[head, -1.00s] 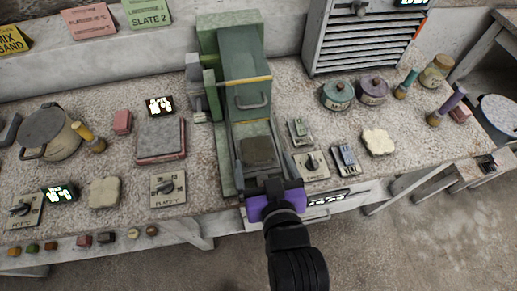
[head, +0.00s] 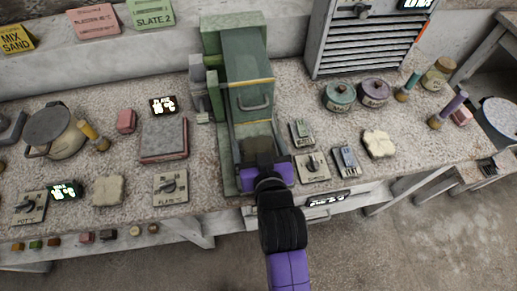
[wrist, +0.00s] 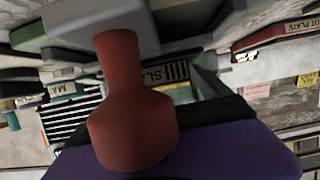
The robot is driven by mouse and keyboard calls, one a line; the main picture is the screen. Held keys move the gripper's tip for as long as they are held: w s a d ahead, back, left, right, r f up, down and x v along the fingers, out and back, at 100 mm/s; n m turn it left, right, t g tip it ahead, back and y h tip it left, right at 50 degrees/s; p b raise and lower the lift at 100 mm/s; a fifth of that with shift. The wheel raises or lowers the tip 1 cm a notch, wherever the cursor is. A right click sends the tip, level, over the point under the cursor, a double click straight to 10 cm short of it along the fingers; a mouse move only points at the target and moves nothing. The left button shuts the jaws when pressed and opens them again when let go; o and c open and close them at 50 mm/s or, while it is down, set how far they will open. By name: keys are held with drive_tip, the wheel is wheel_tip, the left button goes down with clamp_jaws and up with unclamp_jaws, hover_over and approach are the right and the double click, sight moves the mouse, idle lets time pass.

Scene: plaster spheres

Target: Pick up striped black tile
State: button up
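My gripper (head: 264,170), with a purple body, is over the front of the green press-like machine (head: 248,80), above its low front tray. A dark square plate in that tray is now mostly hidden behind my gripper; I cannot tell whether it has stripes. No striped black tile can be made out for certain in either view. In the wrist view, a reddish-brown bottle-shaped piece (wrist: 132,120) fills the middle, in front of a purple surface (wrist: 220,155). I cannot tell whether my gripper touches or holds anything, as its fingertips are not clear.
A switch plate (head: 312,166) and small devices (head: 345,160) lie close right of the machine. Lidded pots (head: 374,92) stand further right. A grey-red block (head: 163,139) and a dial plate (head: 171,187) lie left.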

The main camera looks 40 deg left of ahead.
sight(258, 147)
clamp_jaws()
drive_tip(key=shift+r, duration=0.15)
wheel_tip(258, 147, up, 19)
drive_tip(key=shift+r, duration=0.15)
idle(0.5)
